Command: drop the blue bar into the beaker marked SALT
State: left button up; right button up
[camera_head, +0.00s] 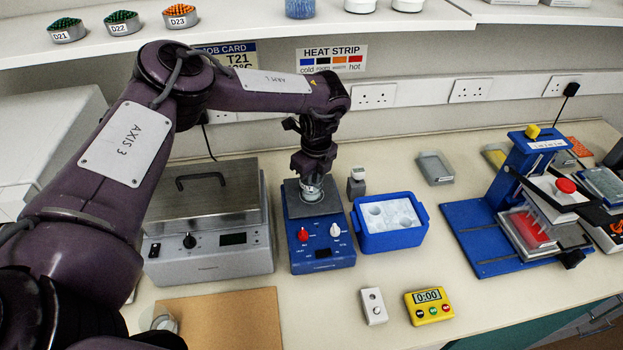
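My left gripper (314,168) points down over the blue stirrer (322,258) with red and white knobs. A small clear glass vessel (312,190) stands on the stirrer's dark plate, right under the gripper. The fingers are small and dark here, and I cannot tell whether they are apart or closed, or whether they touch the glass. A second clear vessel (160,318) stands at the lower left, partly hidden by my arm. I cannot read a SALT mark on either vessel. I cannot make out the blue bar. My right gripper is not in view.
A grey lidded bath (208,250) stands left of the stirrer. A blue ice tub (390,240) and a small grey block (356,187) are to its right. A yellow timer (429,307), white remote (374,306) and brown mat (222,320) lie in front. A blue pipetting stand (480,240) fills the right.

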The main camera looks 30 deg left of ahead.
pick_arm(q)
notch_tip(320, 180, up, 13)
jog(key=d+b, duration=0.1)
jog(key=b, duration=0.3)
jog(key=shift+s+d+f, duration=0.2)
jog(key=shift+s+d, duration=0.05)
jog(key=shift+s, duration=0.05)
jog(key=shift+f, duration=0.1)
